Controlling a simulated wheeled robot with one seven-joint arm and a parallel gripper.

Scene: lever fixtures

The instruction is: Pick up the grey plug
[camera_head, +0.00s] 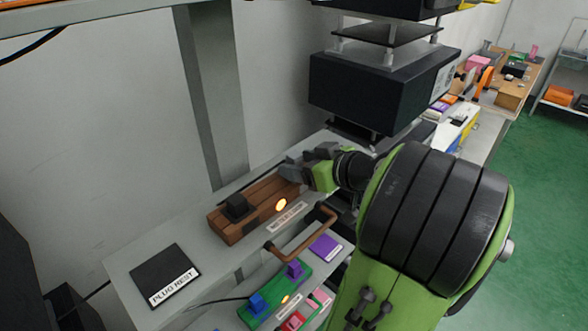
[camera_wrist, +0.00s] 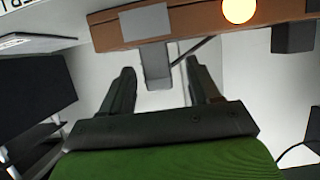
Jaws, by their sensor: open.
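The grey plug (camera_wrist: 157,62) shows in the wrist view, standing out from the brown wooden block (camera_wrist: 210,22). My gripper (camera_wrist: 160,65) is open, with one dark finger on each side of the plug's lower part in the picture. A gap shows between plug and each finger, and I see no contact. In the head view my gripper (camera_head: 294,171) is at the far right end of the wooden block (camera_head: 232,231); the grey plug cannot be told apart from the fingers there.
A black plug (camera_head: 237,207) and a lit orange lamp (camera_head: 281,205) are on the block. A dark pad labelled PLUG REST (camera_head: 165,272) lies clear at left. A copper-coloured bar handle (camera_head: 303,238) and a green panel (camera_head: 275,290) with purple and blue parts are in front.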

